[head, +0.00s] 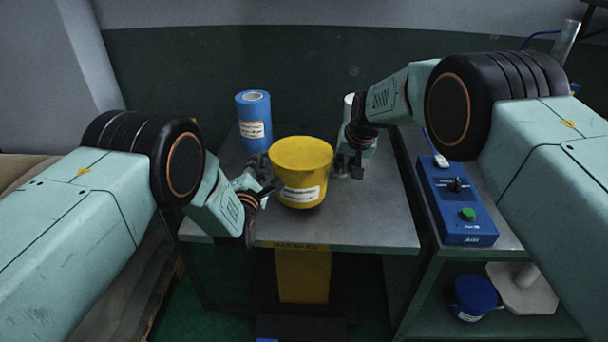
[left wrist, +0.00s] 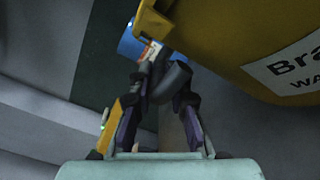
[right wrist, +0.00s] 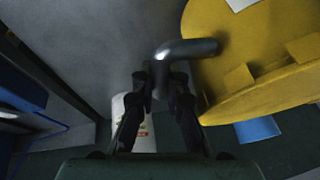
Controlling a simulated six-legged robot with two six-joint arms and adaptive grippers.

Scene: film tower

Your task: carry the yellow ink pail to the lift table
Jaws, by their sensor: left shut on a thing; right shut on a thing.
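The yellow ink pail (head: 301,172) with a white label stands upright between my grippers, over the middle of the grey lift table (head: 375,228). Whether its base touches the top or hangs just above it, I cannot tell. My left gripper (head: 266,188) is shut on the pail's left dark handle, which shows in the left wrist view (left wrist: 172,82). My right gripper (head: 347,166) is shut on the right handle, a bent grey bar in the right wrist view (right wrist: 188,48). The gripped parts of both handles are partly hidden by the fingers.
A blue labelled canister (head: 254,122) stands behind the pail on the left. A white cylinder (head: 348,106) is partly hidden behind my right gripper. A blue control box (head: 457,205) with a green button sits on the bench at right. The table's front right is clear.

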